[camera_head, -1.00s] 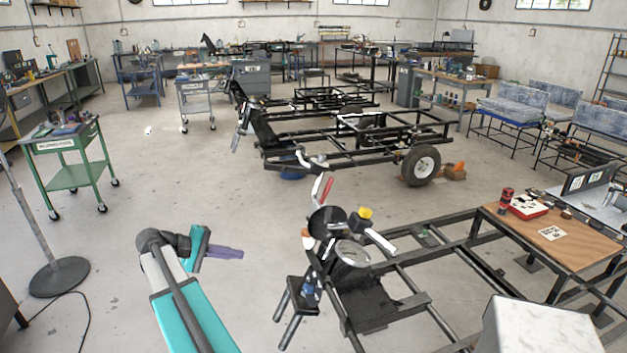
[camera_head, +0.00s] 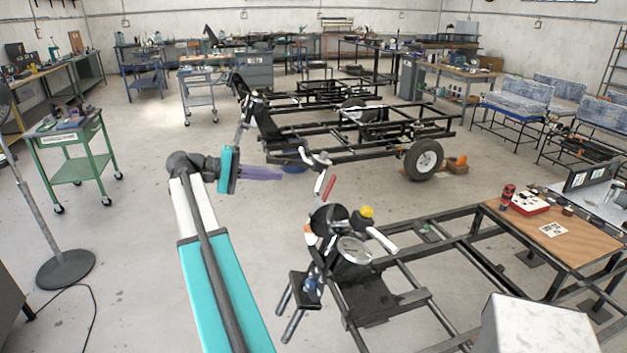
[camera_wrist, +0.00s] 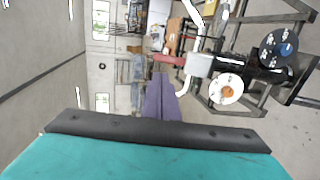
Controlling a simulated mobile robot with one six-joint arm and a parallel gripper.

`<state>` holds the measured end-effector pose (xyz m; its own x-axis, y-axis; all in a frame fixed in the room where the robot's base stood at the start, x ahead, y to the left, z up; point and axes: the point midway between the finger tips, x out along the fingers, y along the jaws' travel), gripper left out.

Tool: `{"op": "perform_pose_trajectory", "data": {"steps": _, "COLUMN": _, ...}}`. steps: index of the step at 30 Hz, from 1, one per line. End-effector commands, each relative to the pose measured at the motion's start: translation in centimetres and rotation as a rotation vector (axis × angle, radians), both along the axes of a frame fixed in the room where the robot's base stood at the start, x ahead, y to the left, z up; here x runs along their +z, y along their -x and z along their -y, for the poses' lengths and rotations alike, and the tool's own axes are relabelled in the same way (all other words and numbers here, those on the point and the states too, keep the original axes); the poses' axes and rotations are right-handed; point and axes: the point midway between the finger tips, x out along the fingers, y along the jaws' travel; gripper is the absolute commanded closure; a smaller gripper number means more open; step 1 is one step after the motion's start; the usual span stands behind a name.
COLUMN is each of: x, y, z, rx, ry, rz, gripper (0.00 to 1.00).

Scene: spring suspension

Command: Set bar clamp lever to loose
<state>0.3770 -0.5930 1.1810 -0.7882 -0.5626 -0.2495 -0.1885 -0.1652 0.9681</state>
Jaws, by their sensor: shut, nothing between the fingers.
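The red lever (camera_head: 328,187) stands up from the handlebar assembly (camera_head: 326,222) at the near end of the black frame. I take the red lever to be the bar clamp lever; its setting cannot be read. My gripper (camera_head: 281,173) has purple fingers that are shut with nothing between them. In the head view it points right, left of the lever and apart from it. In the wrist view the fingers (camera_wrist: 160,80) show in the middle, with the red lever (camera_wrist: 169,60) just above their tips in the picture.
A wooden board (camera_head: 548,228) with a red box lies on the frame at right. A second frame (camera_head: 350,140) stands behind. Open floor lies to the left.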

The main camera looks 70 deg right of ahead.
Motion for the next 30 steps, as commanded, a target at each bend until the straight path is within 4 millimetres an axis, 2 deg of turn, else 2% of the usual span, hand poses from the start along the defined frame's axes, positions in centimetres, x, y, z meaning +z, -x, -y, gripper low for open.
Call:
{"op": "perform_pose_trajectory", "data": {"steps": 11, "x": -0.4, "y": 1.7, "z": 1.1, "rx": 0.0, "ry": -0.001, "rz": 0.0, "gripper": 1.0}}
{"op": "perform_pose_trajectory", "data": {"steps": 30, "x": -2.5, "y": 8.7, "z": 6.1, "rx": 0.0, "ry": -0.002, "rz": 0.0, "gripper": 1.0}}
